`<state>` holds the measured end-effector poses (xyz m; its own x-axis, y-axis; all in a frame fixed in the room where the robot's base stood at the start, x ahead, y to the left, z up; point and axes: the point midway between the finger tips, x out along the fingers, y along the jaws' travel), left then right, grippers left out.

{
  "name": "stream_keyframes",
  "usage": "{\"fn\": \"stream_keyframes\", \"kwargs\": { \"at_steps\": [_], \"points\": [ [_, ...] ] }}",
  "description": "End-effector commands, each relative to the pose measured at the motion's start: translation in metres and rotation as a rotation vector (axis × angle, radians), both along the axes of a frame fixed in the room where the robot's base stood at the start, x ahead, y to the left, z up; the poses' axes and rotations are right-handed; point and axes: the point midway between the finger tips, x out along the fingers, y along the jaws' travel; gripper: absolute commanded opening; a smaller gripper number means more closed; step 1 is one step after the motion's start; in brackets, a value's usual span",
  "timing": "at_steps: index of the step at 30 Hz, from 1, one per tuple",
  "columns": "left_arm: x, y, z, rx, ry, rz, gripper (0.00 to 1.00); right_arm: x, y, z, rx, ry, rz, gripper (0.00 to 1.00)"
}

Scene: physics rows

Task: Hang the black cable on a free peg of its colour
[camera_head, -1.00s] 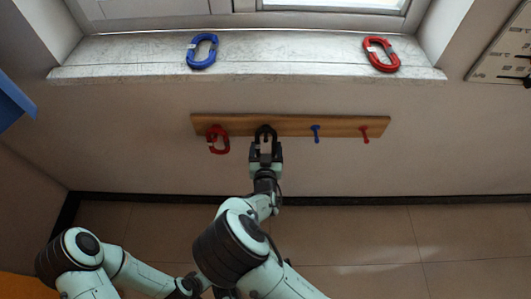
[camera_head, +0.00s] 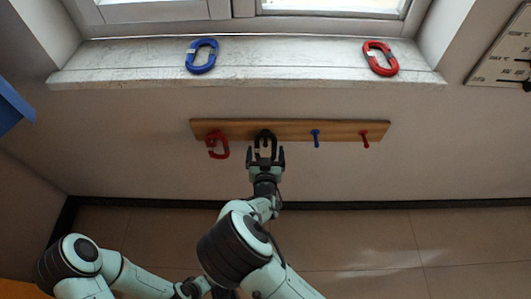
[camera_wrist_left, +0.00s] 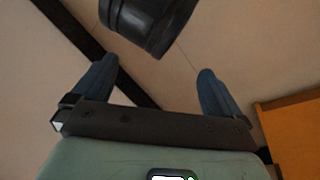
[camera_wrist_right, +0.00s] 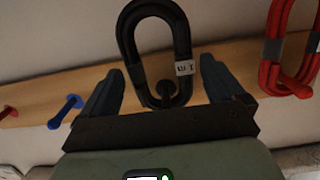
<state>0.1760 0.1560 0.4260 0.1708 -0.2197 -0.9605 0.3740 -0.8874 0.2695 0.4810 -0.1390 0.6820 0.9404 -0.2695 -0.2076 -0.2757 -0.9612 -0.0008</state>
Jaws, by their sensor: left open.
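The black cable (camera_head: 265,140) is a dark closed loop at the second peg from the left on the wooden rail (camera_head: 290,130). In the right wrist view the cable (camera_wrist_right: 128,45) hangs with its loop around a dark peg (camera_wrist_right: 165,88). A white tag is on its side. My right gripper (camera_head: 266,158) is open at the cable, its fingers on either side with gaps between them and the loop; they also show in the right wrist view (camera_wrist_right: 158,85). My left gripper (camera_wrist_left: 155,85) is open and empty in the left wrist view, over the floor.
A red cable (camera_head: 212,151) hangs on the leftmost peg. A blue peg (camera_head: 316,138) and a red peg (camera_head: 364,139) are bare to the right. A blue cable (camera_head: 190,60) and another red cable (camera_head: 389,67) lie on the window sill (camera_head: 290,60).

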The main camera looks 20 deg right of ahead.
Motion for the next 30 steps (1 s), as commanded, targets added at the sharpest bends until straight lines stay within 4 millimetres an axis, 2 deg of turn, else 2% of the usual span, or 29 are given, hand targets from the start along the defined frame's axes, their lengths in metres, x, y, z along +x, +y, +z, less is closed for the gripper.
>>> {"fn": "stream_keyframes", "kwargs": {
  "at_steps": [7,11,14,24,30],
  "points": [
    [0.0,0.0,0.0,0.0,0.001,0.0,1.0,-0.001,0.0,0.0,0.0,0.001,0.0,1.0],
    [-0.003,-0.002,0.003,-0.004,0.008,-0.004,1.0,-0.01,0.003,0.003,0.001,0.002,0.0,1.0],
    [-0.009,-0.005,0.008,-0.011,0.022,-0.009,1.0,-0.025,0.008,0.007,0.001,0.003,0.002,1.0],
    [-0.031,-0.016,0.025,-0.041,0.083,-0.035,1.0,-0.096,0.028,0.023,0.001,0.001,0.002,1.0],
    [-0.038,-0.018,0.03,-0.048,0.1,-0.042,1.0,-0.12,0.035,0.027,0.0,0.001,0.001,1.0]
  ]
}}
